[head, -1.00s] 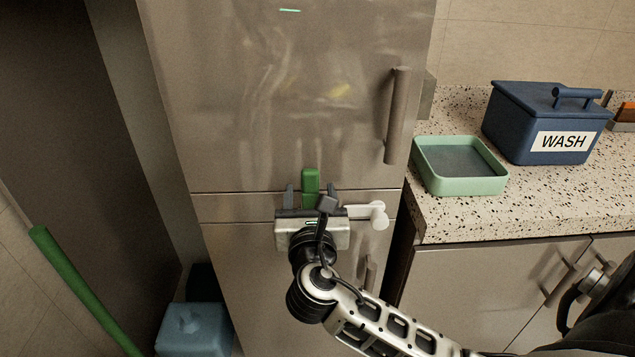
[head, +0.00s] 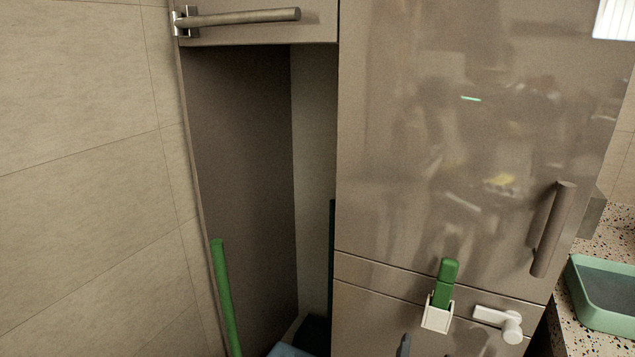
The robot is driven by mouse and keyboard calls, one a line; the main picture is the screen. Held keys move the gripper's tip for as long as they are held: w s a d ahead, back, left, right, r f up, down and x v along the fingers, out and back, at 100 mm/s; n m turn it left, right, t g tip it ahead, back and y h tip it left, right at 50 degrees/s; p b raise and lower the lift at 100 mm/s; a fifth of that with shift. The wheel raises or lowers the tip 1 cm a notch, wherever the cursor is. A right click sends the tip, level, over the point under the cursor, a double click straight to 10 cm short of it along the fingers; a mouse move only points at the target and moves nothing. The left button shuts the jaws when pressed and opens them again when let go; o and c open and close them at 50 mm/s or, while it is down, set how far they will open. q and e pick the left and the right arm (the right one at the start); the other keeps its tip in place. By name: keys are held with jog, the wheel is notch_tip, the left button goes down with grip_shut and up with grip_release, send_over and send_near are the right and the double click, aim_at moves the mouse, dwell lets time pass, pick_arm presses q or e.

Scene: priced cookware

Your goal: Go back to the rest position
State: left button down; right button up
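Only a small dark grey tip (head: 404,346), which looks like a finger of my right gripper, shows at the bottom edge of the head view. It is below and left of a green-handled tool (head: 447,280) standing in a white holder (head: 438,317) on the fridge front, and apart from it. The rest of that gripper is out of the frame, so its opening cannot be told. My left gripper is not in view.
A tall grey fridge (head: 420,150) with a vertical handle (head: 553,230) fills the middle. A white hook (head: 498,322) is beside the holder. A green pole (head: 226,300) leans in the open alcove at left. A green tray (head: 605,318) sits on the right counter.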

jog(key=s+a+f+m+g+y, duration=0.2)
jog(key=s+f+m+y, duration=0.2)
jog(key=s+f+m, duration=0.3)
jog(key=s+a+f+m+g+y, duration=0.1)
jog(key=s+f+m+y, duration=0.4)
jog(key=f+m, duration=0.6)
jog(key=s+m+g, duration=0.1)
jog(key=m, duration=0.6)
jog(key=shift+s+a, duration=0.35)
jog(key=shift+s, duration=0.05)
jog(key=shift+f, duration=0.1)
